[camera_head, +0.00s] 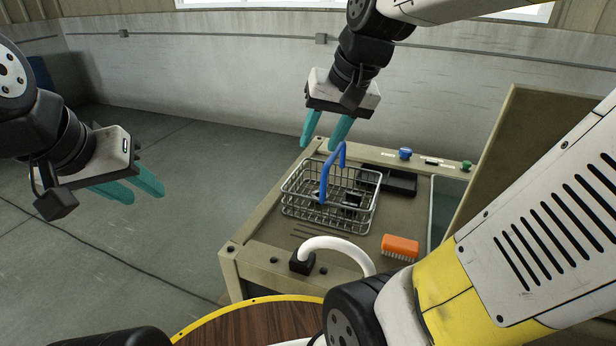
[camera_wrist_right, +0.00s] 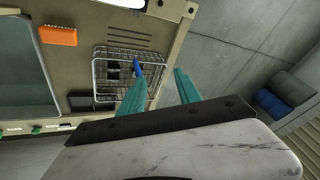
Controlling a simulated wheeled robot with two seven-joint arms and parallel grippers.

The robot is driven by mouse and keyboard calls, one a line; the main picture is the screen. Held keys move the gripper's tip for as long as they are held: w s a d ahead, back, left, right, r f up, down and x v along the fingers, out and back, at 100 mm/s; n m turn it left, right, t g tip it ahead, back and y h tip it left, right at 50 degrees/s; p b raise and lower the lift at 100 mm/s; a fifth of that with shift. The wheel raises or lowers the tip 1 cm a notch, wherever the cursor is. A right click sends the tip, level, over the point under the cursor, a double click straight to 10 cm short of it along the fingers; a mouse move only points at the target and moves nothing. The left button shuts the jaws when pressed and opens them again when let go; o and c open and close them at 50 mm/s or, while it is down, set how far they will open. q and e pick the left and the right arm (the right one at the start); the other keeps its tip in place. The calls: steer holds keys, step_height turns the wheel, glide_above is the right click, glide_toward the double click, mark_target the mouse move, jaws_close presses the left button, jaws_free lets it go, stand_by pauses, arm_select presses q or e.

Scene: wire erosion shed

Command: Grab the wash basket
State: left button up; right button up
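The wash basket (camera_head: 296,208) is a metal wire basket with a blue handle (camera_head: 325,181) standing up over it. It rests on the beige bench top, with small dark items inside. My right gripper (camera_head: 325,142) is open and empty, above and just behind the basket, close to the upper end of the handle. In the right wrist view the basket (camera_wrist_right: 98,66) lies beyond the right fingers (camera_wrist_right: 160,95), and one finger overlaps the handle's end; contact cannot be told. My left gripper (camera_head: 140,190) is open and empty over the floor, well left of the bench.
On the bench (camera_head: 262,236) are an orange brush (camera_head: 400,246), a dark tray (camera_head: 402,184), a blue knob (camera_head: 405,153), a green knob (camera_head: 466,165) and a white curved hose (camera_head: 340,243). A raised panel (camera_head: 510,150) stands at right. Floor left of the bench is clear.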

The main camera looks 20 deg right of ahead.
steer(key=w+d+f+m+g, duration=0.2)
steer(key=w+d, duration=0.2)
steer(key=w, duration=0.4)
steer(key=m+g+h, duration=0.2)
steer(key=m, duration=0.2)
glide_above(335, 155)
steer(key=w, duration=0.2)
step_height(335, 155, down, 5)
steer(key=shift+d+r, duration=0.1)
steer(key=shift+r, duration=0.05)
steer(key=shift+w+d, duration=0.15)
steer(key=shift+f, duration=0.55)
steer(key=f, duration=0.7)
steer(key=shift+s, duration=0.35)
steer(key=shift+c, duration=0.2)
jaws_close()
